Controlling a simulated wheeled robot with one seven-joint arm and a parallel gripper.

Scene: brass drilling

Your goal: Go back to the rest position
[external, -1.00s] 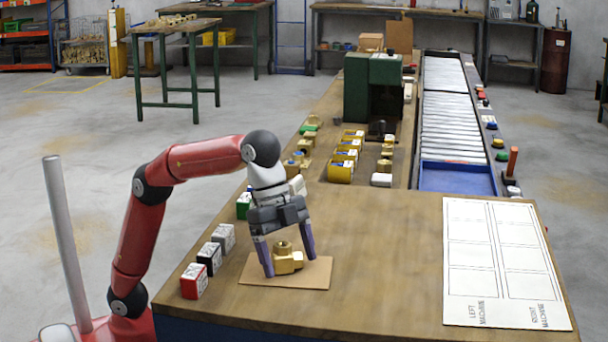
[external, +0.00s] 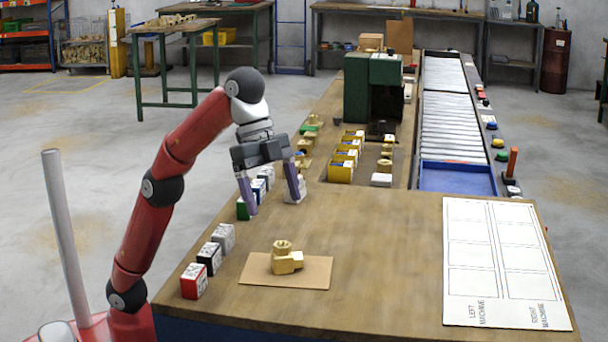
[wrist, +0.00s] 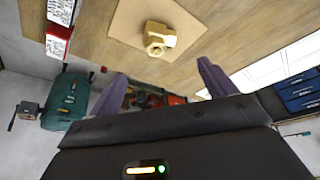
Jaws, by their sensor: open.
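My gripper (external: 272,200) is open and empty, raised above the left part of the bench. Its two purple fingers point down, near the small boxes in the external view. In the wrist view the spread fingers (wrist: 160,82) show with nothing between them. A brass fitting (external: 284,260) sits on a brown cardboard sheet (external: 253,270) at the front of the bench, apart from my gripper. The fitting also shows in the wrist view (wrist: 160,36), beyond the fingertips.
Red, black and grey boxes (external: 195,281) stand along the bench's left edge. More boxes, yellow bins (external: 341,171) and a green machine (external: 370,88) stand farther back. A white marked sheet (external: 497,262) lies at right. The bench middle (external: 390,250) is clear.

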